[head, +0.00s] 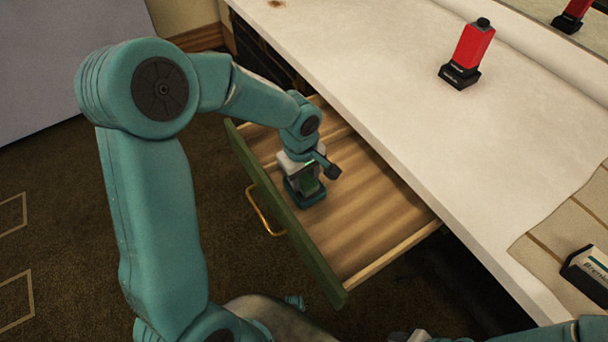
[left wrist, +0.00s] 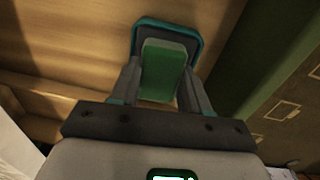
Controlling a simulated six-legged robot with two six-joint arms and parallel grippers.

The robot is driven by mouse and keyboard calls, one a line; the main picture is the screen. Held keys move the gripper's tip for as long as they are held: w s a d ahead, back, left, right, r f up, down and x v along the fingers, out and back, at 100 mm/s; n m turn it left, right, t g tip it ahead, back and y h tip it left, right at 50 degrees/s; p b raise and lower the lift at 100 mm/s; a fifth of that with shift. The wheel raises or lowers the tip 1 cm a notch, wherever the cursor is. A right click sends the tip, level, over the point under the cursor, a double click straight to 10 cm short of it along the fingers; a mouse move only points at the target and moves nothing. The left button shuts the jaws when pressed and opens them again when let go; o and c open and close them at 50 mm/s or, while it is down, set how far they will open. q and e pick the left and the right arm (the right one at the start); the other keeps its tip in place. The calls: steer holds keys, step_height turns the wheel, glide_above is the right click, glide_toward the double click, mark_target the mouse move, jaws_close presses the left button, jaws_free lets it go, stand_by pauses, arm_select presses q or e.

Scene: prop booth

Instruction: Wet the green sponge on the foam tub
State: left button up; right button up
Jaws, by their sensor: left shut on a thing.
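My left gripper (head: 306,178) reaches down into an open drawer. In the left wrist view its two fingers (left wrist: 158,88) are shut on the green sponge (left wrist: 163,72), an upright green block. The sponge also shows as a small green patch in the head view (head: 308,186). The foam tub (head: 305,201) is a small teal, dark-sided container on the drawer floor. In the left wrist view its rim (left wrist: 199,42) shows around the sponge's far end. I cannot tell whether the sponge touches the tub.
The drawer has a green front (head: 283,225) with a brass handle (head: 264,213) and a bare wooden floor (head: 365,215). A white counter (head: 400,95) runs alongside above it. A red bottle with a black base (head: 468,52) and a black-and-white box (head: 590,270) stand on the counter side.

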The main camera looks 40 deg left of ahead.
mark_target(304, 178)
arm_select(q)
steer(key=shift+r+p, duration=0.45)
steer(key=shift+r, duration=0.05)
steer(key=shift+r+p, duration=1.8)
steer(key=shift+r, duration=1.15)
